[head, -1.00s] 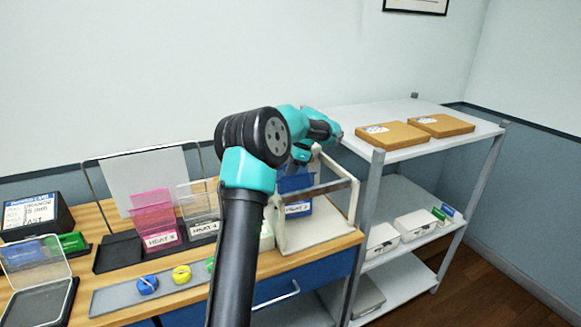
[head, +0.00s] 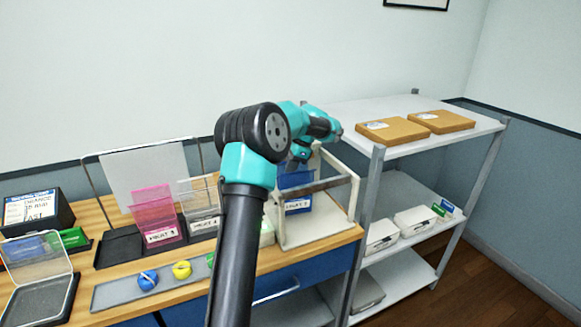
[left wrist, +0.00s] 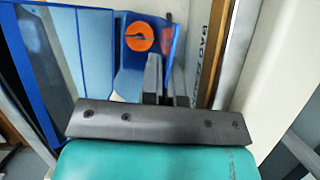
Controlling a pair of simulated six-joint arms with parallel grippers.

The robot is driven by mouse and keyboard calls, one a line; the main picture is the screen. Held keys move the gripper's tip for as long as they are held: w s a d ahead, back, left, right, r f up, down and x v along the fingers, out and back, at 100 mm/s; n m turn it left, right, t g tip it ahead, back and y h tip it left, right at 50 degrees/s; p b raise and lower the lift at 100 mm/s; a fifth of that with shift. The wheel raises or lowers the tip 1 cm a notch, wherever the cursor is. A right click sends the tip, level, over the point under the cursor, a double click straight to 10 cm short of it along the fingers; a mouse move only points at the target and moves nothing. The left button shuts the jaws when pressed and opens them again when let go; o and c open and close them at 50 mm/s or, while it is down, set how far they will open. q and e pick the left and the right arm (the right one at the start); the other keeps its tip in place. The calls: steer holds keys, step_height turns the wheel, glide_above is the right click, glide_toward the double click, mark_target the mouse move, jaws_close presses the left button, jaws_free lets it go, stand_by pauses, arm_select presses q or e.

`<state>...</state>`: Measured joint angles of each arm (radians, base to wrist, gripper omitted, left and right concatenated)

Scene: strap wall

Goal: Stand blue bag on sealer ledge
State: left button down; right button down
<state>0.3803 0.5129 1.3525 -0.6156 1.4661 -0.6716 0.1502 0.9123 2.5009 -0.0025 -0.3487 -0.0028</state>
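The blue bag (head: 295,181) stands upright inside the pale frame of the sealer (head: 322,229), its white label low on its front. It looks set down on the sealer's base; its bottom contact is partly hidden. My left gripper (head: 298,158) is right above the bag's top edge. In the left wrist view, blue panels of the bag (left wrist: 92,45) lie left of the fingers. The grey fingers of the left gripper (left wrist: 166,84) are close together with a blue strip between them; whether they press on it is unclear. My right gripper is not in view.
An orange disc (left wrist: 138,37) shows against blue in the left wrist view. Left of the sealer stand a clear bag (head: 199,208) and a pink bag (head: 155,212). A grey strip (head: 115,293) holds coloured round pieces. A metal shelf (head: 350,110) with cardboard boxes (head: 393,131) rises close on the right.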

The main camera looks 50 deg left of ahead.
arm_select(q)
steer(key=shift+f, duration=0.3)
stand_by(0.4)
steer(key=c, duration=1.3)
jaws_free()
steer(key=shift+r, duration=6)
